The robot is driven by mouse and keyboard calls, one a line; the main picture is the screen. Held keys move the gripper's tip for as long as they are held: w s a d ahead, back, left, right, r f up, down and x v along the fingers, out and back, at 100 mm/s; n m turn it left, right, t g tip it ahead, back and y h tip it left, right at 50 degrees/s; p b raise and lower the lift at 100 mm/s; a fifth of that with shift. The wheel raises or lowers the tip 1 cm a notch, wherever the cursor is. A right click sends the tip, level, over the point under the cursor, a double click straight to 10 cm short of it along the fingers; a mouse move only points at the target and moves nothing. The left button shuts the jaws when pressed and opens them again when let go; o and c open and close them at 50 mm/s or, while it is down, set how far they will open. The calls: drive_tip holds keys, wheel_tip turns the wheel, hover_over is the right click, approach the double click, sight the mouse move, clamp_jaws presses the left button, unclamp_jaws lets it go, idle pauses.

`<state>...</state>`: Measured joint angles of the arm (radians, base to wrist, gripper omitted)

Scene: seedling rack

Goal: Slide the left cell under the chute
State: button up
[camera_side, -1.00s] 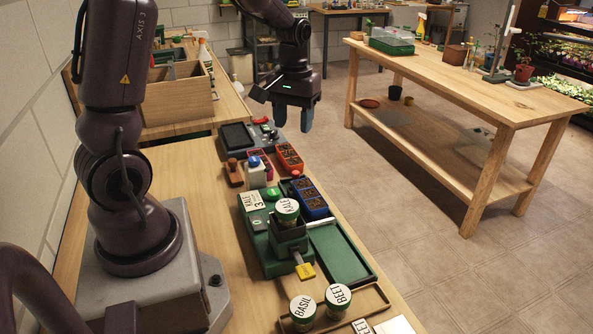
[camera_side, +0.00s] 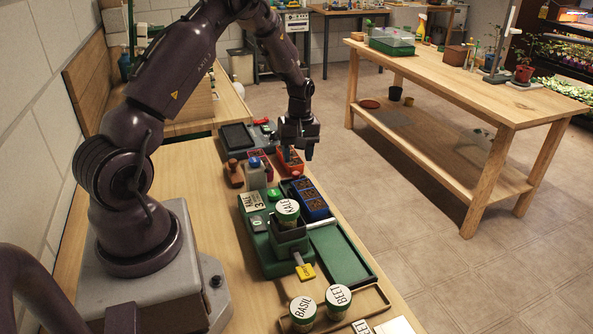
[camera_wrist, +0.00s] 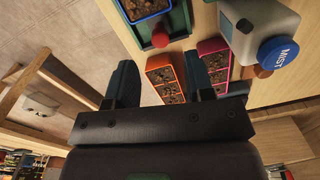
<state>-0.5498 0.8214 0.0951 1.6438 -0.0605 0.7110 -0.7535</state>
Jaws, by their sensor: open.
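My gripper (camera_side: 297,152) hangs open over the orange soil-filled cell strip (camera_side: 292,166), which it partly hides. In the wrist view my gripper's fingers (camera_wrist: 160,66) stand either side of the orange strip (camera_wrist: 164,74); I cannot tell whether they touch it. A magenta strip (camera_wrist: 213,56) lies beside it, outside the right finger. A blue soil-filled strip (camera_side: 311,203) sits in the green track (camera_side: 345,258) beside the green seeder (camera_side: 277,262). A KALE jar (camera_side: 287,209) stands upright on the seeder. The chute's outlet cannot be made out.
BASIL (camera_side: 303,311) and BEET (camera_side: 338,299) jars stand in a wooden tray at the front. A wooden stamp (camera_side: 233,173) and a grey device (camera_side: 237,137) are behind.

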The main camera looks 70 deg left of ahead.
sight(296, 173)
wheel_tip(296, 173, down, 5)
drive_tip(key=shift+s+f, duration=0.1)
drive_tip(key=shift+f, duration=0.05)
